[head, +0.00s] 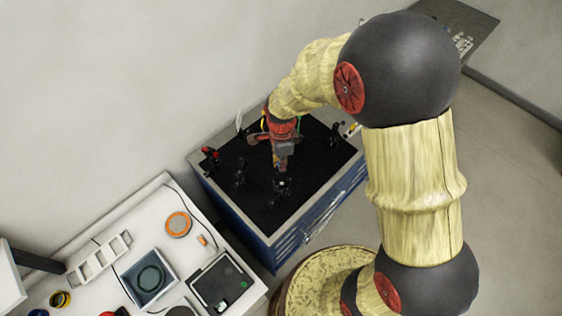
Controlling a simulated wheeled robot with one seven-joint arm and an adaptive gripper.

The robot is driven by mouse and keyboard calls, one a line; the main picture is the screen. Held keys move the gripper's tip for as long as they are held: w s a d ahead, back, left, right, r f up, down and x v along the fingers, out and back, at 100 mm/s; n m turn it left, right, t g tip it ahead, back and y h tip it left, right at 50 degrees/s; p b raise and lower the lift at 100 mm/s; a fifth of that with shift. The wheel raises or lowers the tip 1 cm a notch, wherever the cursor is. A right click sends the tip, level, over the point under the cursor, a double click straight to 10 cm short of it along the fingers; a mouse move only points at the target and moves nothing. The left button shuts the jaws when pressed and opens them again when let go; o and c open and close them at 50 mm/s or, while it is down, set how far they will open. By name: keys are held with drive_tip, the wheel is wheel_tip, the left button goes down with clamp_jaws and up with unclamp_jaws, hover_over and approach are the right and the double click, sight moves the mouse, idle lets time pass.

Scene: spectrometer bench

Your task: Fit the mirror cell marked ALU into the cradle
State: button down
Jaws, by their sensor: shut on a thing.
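My gripper (283,158) points down over the black breadboard on the blue cabinet at the middle of the view. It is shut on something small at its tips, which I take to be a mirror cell. No ALU mark can be read at this size. A small dark mount (280,188) with a bright spot stands on the board just below the gripper and may be the cradle. I cannot tell whether the held thing touches it.
The black board (242,206) carries other dark posts (241,171), a red-topped mount (210,156) and a mount at right (336,131). The white table (190,258) at lower left holds a blue-grey tray (133,291), a dark case (212,281), an orange disc (178,224) and a white rack (98,258).

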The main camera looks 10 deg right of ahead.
drive_tip(key=shift+s+f+b, duration=0.15)
drive_tip(key=shift+f+b, duration=0.15)
drive_tip(key=shift+f, duration=0.05)
drive_tip(key=shift+f+b, duration=0.45)
drive_tip(key=shift+f, duration=0.25)
drive_tip(key=shift+f+b, duration=0.95)
drive_tip(key=shift+f, duration=0.4)
drive_tip(key=shift+f+b, duration=0.3)
drive_tip(key=shift+b, duration=0.05)
drive_tip(key=shift+f, duration=0.35)
drive_tip(key=shift+f+b, duration=1.15)
drive_tip(key=shift+f, duration=0.1)
drive_tip(key=shift+r, duration=0.2)
drive_tip(key=shift+r+p, duration=1.1)
drive_tip(key=shift+r, duration=0.45)
